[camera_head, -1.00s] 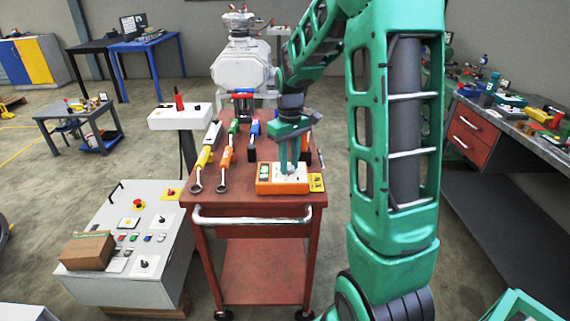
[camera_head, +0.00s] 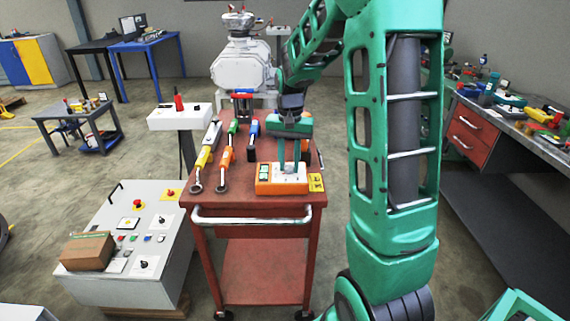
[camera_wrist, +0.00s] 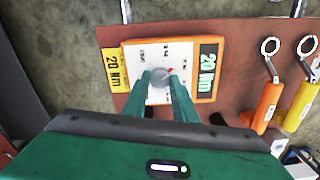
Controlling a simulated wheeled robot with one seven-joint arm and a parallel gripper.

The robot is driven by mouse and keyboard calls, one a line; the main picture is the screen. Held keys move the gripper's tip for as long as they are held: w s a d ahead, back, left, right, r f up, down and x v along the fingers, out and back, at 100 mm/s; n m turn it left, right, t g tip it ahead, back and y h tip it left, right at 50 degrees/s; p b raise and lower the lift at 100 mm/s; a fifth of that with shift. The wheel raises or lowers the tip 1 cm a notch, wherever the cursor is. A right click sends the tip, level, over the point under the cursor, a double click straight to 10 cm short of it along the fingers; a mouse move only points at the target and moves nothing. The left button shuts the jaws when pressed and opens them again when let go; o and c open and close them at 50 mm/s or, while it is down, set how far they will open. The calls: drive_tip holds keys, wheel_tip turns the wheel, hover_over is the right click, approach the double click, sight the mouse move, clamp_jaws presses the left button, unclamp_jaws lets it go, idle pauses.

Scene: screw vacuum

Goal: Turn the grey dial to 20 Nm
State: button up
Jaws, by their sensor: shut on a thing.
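An orange box with a white top plate (camera_head: 276,186) sits on the red cart near its front edge. In the wrist view, the grey dial (camera_wrist: 159,79) is in the middle of the white plate (camera_wrist: 177,51), with a red mark at its upper right edge. My gripper (camera_wrist: 161,80) points down with its two green fingers closed around the dial, partly hiding it; it also shows in the head view (camera_head: 290,170). The box's green-lit display (camera_wrist: 207,72) appears to read 20 Nm. A yellow card (camera_wrist: 113,69) beside the box reads 20 Nm.
The cart's front has a metal handle (camera_head: 251,220). A grey control panel (camera_head: 120,250) stands at the lower left.

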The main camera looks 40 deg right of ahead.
sight(287, 167)
drive_tip(key=shift+w+a+r+m, duration=0.15)
drive_tip(key=shift+w+m, duration=0.1)
drive_tip(key=shift+m, duration=0.35)
drive_tip(key=shift+a, duration=0.1)
drive_tip(key=o, duration=0.9)
drive_tip(key=shift+o, duration=0.7)
drive_tip(key=shift+s, duration=0.1)
wheel_tip(287, 167, up, 11)
drive_tip(key=shift+f, duration=0.2)
